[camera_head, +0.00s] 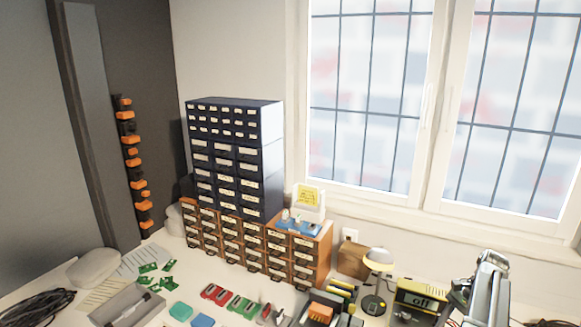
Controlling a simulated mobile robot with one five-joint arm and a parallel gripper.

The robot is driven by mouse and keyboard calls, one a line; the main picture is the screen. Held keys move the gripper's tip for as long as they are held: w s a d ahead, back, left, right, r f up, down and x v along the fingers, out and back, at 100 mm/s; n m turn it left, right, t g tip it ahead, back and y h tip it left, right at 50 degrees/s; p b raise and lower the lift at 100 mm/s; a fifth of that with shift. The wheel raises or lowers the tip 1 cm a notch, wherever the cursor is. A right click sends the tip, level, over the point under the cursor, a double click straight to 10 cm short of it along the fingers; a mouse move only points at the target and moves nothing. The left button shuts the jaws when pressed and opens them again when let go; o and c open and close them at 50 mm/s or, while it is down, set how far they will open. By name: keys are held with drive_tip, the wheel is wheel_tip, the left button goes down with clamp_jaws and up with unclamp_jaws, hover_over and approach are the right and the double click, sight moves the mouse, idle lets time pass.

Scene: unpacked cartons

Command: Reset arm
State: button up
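I cannot make out my gripper or its fingertips in the head view. A grey metallic upright form (488,290) rises from the bottom right edge. I cannot tell whether it is part of my arm or a tool on the bench. No object is seen held.
A cluttered white workbench (150,307) runs along the bottom. A dark drawer cabinet (225,160) stands on brown drawer units (255,245). Coloured parts, green boards (148,267), a black cable coil (35,308) and yellow-black instruments (420,297) lie around. Barred windows (370,100) are behind.

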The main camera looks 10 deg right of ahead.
drive_tip(key=w+a+n, duration=0.1)
drive_tip(key=w+a, duration=0.2)
drive_tip(key=a, duration=0.3)
drive_tip(key=w+a+n+g, duration=0.1)
drive_tip(key=w+a+n, duration=0.1)
drive_tip(key=w+a, duration=0.2)
drive_tip(key=w+a+n+h, duration=0.1)
drive_tip(key=w+a, duration=0.2)
drive_tip(key=a, duration=0.7)
drive_tip(key=shift+w+g, duration=0.3)
drive_tip(key=shift+w, duration=0.05)
drive_tip(key=a+f+n+t+h, duration=0.1)
drive_tip(key=a+n+t+h, duration=0.1)
drive_tip(key=a+n, duration=1)
drive_tip(key=a+h, duration=0.1)
drive_tip(key=a, duration=1)
drive_tip(key=shift+s+f+n+h, duration=0.3)
drive_tip(key=shift+f+n, duration=0.1)
drive_tip(key=shift+a, duration=0.1)
